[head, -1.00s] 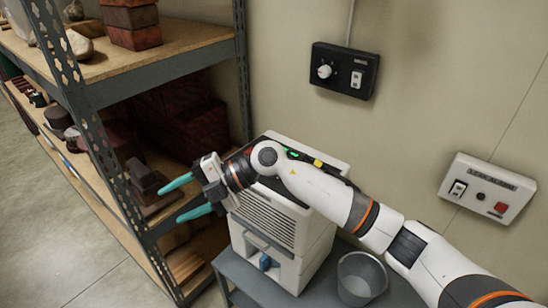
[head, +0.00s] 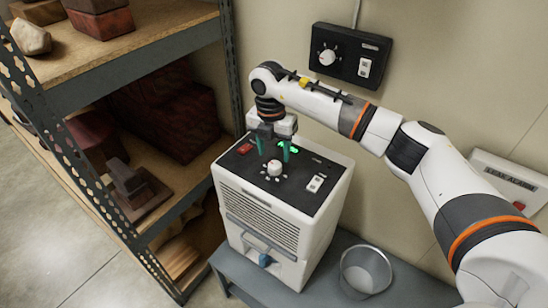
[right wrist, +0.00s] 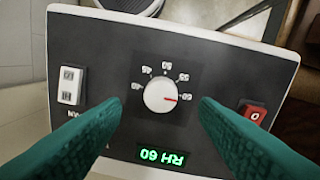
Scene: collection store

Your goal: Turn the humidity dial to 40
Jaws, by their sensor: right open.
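The white humidity dial (head: 275,169) is on the dark top panel of a white dehumidifier (head: 262,215). In the right wrist view the dial (right wrist: 158,97) appears upside down, ringed by marks from 40 to 60. Its red pointer is at the 60 mark, and the green display (right wrist: 162,158) reads RH 60. My right gripper (head: 274,150) points down over the panel, open and empty. In the wrist view its teal fingers lie on either side of the dial, apart from it. My left gripper is not in view.
The panel also has a red switch (right wrist: 253,113) and a white double switch (right wrist: 70,86). A metal bucket (head: 366,270) stands beside the unit on a grey bench (head: 326,272). A wall box (head: 350,55) has another knob. Shelving (head: 130,62) stands at left.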

